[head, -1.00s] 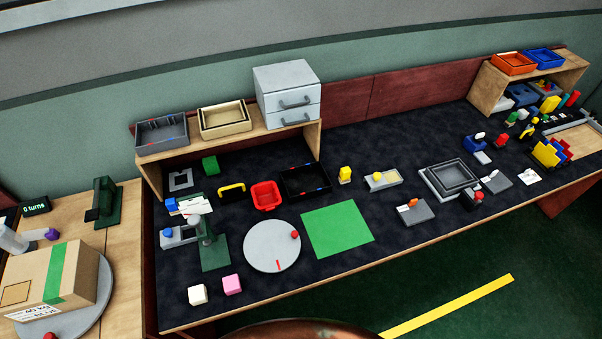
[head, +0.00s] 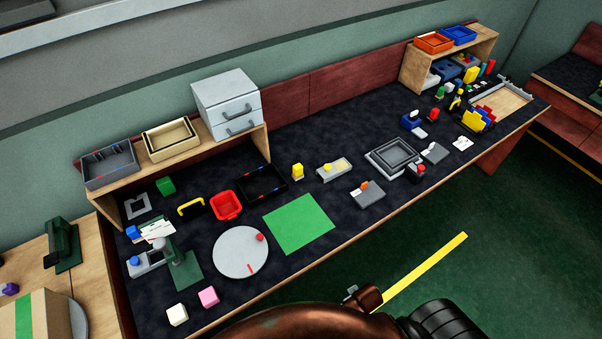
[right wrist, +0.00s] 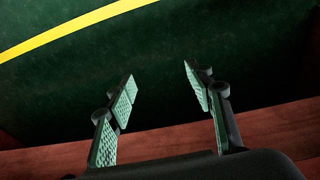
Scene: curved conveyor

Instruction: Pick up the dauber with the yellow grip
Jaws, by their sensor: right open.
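I cannot tell for certain which piece is the dauber with the yellow grip. A small yellow-topped piece (head: 460,91) stands among small coloured pieces at the far right of the bench in the head view. An upright yellow piece (head: 297,171) stands at mid-bench. My right gripper (right wrist: 160,80) is open and empty in the right wrist view, over the green floor, away from these pieces. My brown arm crosses the bottom of the head view. My left gripper is not in view.
The dark bench (head: 330,130) runs from lower left to upper right. A red-topped piece (head: 436,114) and a yellow-and-blue rack (head: 478,118) stand near the far right. A grey turntable (head: 240,252) and a green mat (head: 299,223) lie nearer. A wooden shelf (head: 487,52) holds bins.

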